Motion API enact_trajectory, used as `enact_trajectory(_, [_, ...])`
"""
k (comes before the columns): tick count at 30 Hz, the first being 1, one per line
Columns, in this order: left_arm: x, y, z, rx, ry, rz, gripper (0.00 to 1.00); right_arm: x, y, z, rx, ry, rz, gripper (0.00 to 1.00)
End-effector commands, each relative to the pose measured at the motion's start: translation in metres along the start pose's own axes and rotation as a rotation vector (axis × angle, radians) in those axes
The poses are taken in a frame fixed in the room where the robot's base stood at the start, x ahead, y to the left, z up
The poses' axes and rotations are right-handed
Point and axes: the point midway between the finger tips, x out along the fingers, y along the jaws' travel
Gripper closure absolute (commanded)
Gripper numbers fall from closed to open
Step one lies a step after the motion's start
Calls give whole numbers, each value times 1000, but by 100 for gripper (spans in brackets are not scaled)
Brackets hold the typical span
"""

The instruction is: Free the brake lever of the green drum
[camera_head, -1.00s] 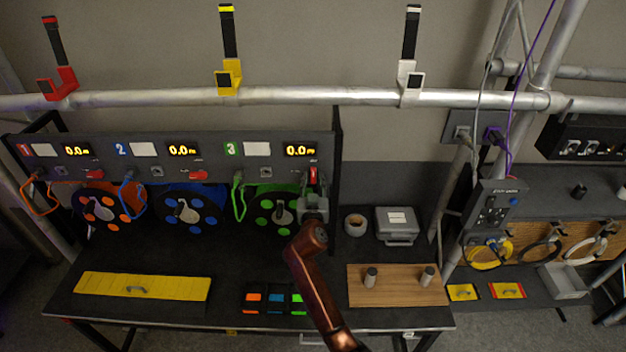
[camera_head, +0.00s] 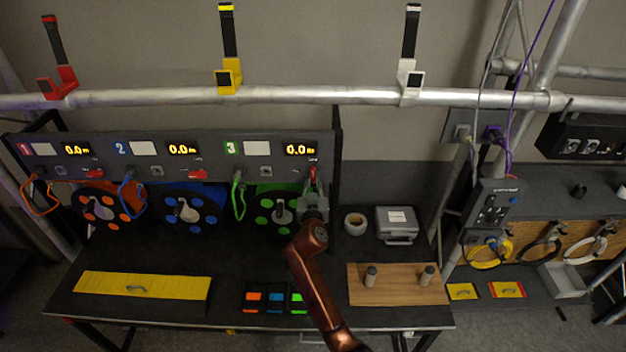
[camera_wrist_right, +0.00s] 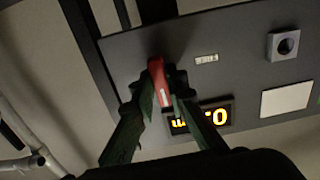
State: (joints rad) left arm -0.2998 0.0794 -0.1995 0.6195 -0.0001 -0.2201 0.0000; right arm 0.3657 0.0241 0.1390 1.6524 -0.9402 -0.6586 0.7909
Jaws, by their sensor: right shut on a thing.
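The green drum (camera_head: 276,208) sits under panel number 3 on the left bench, with a grey crank on its face. Its red brake lever (camera_head: 313,174) stands upright at the right end of that panel, below the yellow display. My right gripper (camera_head: 313,188) is at this lever, and my arm partly hides the drum's right side. In the right wrist view the two dark fingers (camera_wrist_right: 164,84) are shut on the red lever (camera_wrist_right: 160,88), one on each side. The lever's pivot is hard to make out. My left gripper is not in view.
The orange drum (camera_head: 102,208) and blue drum (camera_head: 187,209) stand to the left; their red levers lie flatter. A dark upright post (camera_head: 337,175) is close right of my gripper. A round cup (camera_head: 355,223) and grey case (camera_head: 397,224) stand beyond it.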

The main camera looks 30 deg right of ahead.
Motion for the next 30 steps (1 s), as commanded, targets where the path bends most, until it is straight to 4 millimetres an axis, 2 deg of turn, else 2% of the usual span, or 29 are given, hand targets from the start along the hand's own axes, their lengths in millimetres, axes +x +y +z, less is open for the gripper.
enact_trajectory(8, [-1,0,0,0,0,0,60,0,0,0,-149,0,0,100])
enact_trajectory(30, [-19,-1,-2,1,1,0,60,0,-1,-2,-845,2,-1,100])
